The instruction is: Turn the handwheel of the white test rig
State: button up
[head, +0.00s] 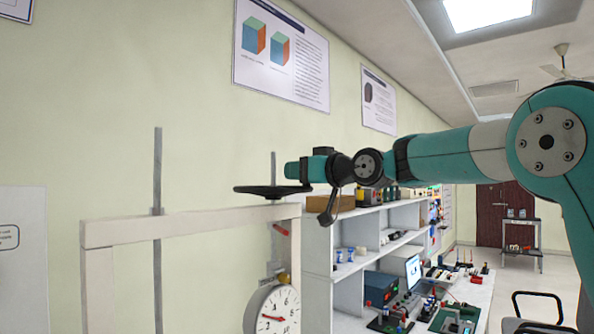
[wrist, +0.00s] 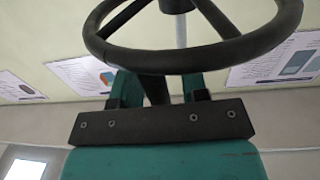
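The white test rig (head: 190,223) stands at the left in the head view, with a pale crossbeam and upright. Its dark handwheel (head: 262,190) lies flat on top, near the beam's right end. My gripper (head: 296,170) is level, just above the wheel's right side in the head view. In the wrist view, the wheel's rim (wrist: 190,58) arcs close in front of the fingers. My gripper's two teal fingers (wrist: 160,88) are apart there. A dark bar shows between them; I cannot tell whether they touch it.
A round white dial gauge (head: 272,312) hangs below the beam. A thin grey rod (head: 157,180) rises at the left. White shelves (head: 345,235) with several items stand behind, and a bench runs to the right. Posters (head: 281,50) hang on the wall.

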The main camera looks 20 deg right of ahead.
grip_shut()
jog(key=shift+w+d+f+b, duration=0.15)
jog(key=shift+d+b, duration=0.05)
jog(key=shift+b, duration=0.25)
jog(key=shift+w+d+b, duration=0.25)
jog(key=shift+w+b, duration=0.05)
jog(key=shift+w, duration=0.2)
jog(key=shift+r, duration=0.2)
jog(key=shift+o, duration=0.8)
grip_release()
jog(key=shift+a, duration=0.1)
